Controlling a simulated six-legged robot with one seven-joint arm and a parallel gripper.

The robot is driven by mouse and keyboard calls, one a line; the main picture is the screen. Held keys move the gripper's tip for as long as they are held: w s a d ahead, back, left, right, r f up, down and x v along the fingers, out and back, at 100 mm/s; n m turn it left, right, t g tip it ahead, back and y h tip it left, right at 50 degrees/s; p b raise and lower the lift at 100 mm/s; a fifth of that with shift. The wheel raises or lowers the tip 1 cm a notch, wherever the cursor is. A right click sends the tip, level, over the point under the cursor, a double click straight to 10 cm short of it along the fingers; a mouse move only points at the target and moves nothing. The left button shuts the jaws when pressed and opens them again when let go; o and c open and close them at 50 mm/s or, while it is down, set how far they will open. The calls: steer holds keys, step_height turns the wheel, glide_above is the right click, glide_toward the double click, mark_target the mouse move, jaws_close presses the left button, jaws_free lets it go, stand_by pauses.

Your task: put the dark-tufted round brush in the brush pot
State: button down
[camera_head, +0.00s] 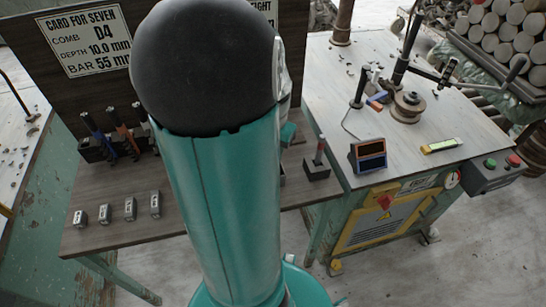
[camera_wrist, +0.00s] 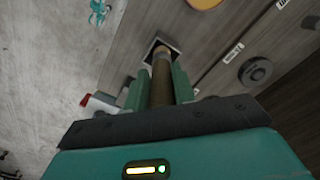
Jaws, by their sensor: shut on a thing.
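My gripper (camera_wrist: 158,88) is shut on a brown, round, rod-like thing (camera_wrist: 162,82), seen in the wrist view between the two green fingers. I take it for the brush; its far end is lighter tan, and its dark tuft cannot be made out. That end overlaps a dark square opening with a pale rim (camera_wrist: 177,47), which looks like the brush pot. I cannot tell whether the end is inside it or above it.
In the head view, a black block with a red-topped lever (camera_head: 317,168) stands right of my arm. Several small metal blocks (camera_head: 130,208) and a tool rack (camera_head: 92,148) are at left. A round black knob (camera_wrist: 256,72) shows in the wrist view.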

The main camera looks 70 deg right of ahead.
steer(key=shift+s+d+f, duration=0.1)
steer(key=shift+f, duration=1.55)
steer(key=c, duration=1.1)
jaws_free()
steer(key=shift+f, duration=0.1)
steer(key=shift+c, duration=0.2)
step_height(320, 180, up, 12)
steer(key=shift+d+r, duration=0.15)
